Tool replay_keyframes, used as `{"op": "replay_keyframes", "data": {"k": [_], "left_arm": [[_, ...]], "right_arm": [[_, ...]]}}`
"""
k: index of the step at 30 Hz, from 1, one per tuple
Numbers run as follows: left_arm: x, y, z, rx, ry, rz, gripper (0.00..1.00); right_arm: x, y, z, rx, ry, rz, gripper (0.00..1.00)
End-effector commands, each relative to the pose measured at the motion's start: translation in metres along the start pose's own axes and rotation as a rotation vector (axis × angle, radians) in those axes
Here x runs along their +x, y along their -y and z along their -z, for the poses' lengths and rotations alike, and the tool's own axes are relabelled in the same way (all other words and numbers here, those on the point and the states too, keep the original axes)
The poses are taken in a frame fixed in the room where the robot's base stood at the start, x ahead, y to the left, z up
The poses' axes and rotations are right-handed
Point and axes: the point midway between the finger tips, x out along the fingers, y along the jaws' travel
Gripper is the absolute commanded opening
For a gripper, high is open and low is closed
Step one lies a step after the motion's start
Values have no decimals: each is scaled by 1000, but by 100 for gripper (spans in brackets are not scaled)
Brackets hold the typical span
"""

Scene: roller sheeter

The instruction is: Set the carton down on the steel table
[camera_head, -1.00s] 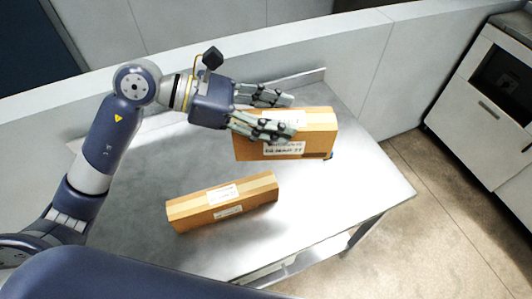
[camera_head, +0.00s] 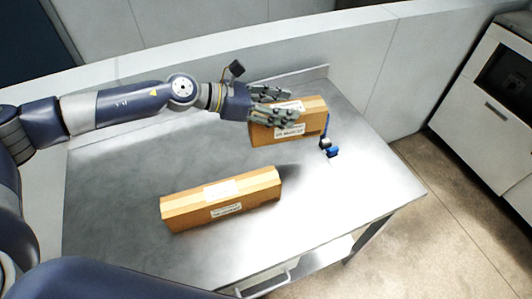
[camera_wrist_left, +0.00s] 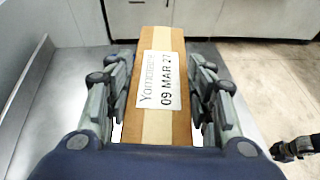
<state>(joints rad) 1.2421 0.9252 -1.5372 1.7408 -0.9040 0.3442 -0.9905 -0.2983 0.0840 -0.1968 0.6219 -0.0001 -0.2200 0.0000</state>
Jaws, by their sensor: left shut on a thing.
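The carton (camera_head: 289,126) is a brown box with a pale tape strip and white labels, over the back right part of the steel table (camera_head: 330,195). My left gripper (camera_head: 272,106) is shut on it, with fingers along both sides. In the left wrist view the carton (camera_wrist_left: 150,120) sits between the fingers, its label reading "09 MAR 27". A dark patch shows on the table below the carton. I cannot tell whether the carton's underside touches the steel.
A second, longer carton (camera_head: 221,199) lies at the table's front left. A small blue and black object (camera_head: 328,147) is just right of the held carton. A low wall (camera_head: 395,75) runs behind the table. The table's right part is bare.

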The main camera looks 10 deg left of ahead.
Motion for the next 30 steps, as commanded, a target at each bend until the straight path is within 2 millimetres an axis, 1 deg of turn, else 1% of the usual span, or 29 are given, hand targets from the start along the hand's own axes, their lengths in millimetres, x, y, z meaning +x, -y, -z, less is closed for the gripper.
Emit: {"op": "replay_keyframes", "data": {"k": [1,3,6,8,16,20,27,30], "left_arm": [[-6,-17,12,-16,1,-42,0],[-13,-34,22,-35,2,-85,0],[-20,-48,31,-52,3,-122,0],[-21,-52,38,-59,2,-134,0],[-4,-54,83,-65,2,-139,0],[1,-54,93,-62,4,-139,0],[14,-53,123,-64,3,-137,0],[15,-54,127,-60,4,-138,0]], "right_arm": [[4,1,-4,0,6,1,0],[6,2,-7,0,10,2,0],[7,2,-8,-1,11,3,0],[8,3,-8,-1,11,4,0],[15,8,-6,-2,7,9,0],[16,8,-4,-1,4,9,0],[20,8,-2,-2,0,8,0],[20,7,-2,-2,0,8,0]]}}
